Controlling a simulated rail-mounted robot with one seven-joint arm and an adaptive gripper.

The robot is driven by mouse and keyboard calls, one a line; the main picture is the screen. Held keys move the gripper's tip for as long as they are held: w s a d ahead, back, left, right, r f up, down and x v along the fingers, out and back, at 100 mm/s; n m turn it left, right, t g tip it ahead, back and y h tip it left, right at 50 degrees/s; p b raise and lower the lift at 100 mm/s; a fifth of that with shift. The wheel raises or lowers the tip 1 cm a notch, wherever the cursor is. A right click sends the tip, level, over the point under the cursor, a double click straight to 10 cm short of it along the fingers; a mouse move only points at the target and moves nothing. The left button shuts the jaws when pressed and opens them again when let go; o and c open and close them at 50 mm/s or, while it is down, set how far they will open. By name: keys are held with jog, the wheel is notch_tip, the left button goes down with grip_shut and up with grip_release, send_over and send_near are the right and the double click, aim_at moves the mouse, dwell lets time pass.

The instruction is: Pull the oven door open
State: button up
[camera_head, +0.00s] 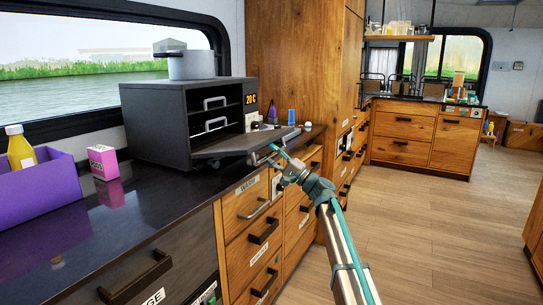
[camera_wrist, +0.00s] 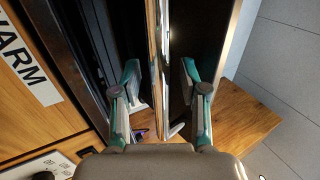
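The oven (camera_head: 160,127) is a dark grey box on the counter, with its front open and racks with light handles (camera_head: 215,103) showing inside. Its door (camera_head: 235,143) is folded down, nearly flat, and reaches out past the counter edge. My gripper (camera_head: 277,154) is at the door's outer edge. In the wrist view, my gripper's two fingers (camera_wrist: 162,98) stand apart, one on each side of a bright narrow strip (camera_wrist: 158,45) that looks like the door's edge or handle. I cannot tell whether either finger touches it.
A pot (camera_head: 192,65) stands on the oven. A pink box (camera_head: 103,162) and a purple bin (camera_head: 40,190) with a yellow bottle (camera_head: 20,148) are on the counter at left. Drawers with handles (camera_head: 263,232) lie below. Wooden floor (camera_head: 420,230) is clear at right.

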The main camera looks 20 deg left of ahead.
jog(key=v, duration=1.2)
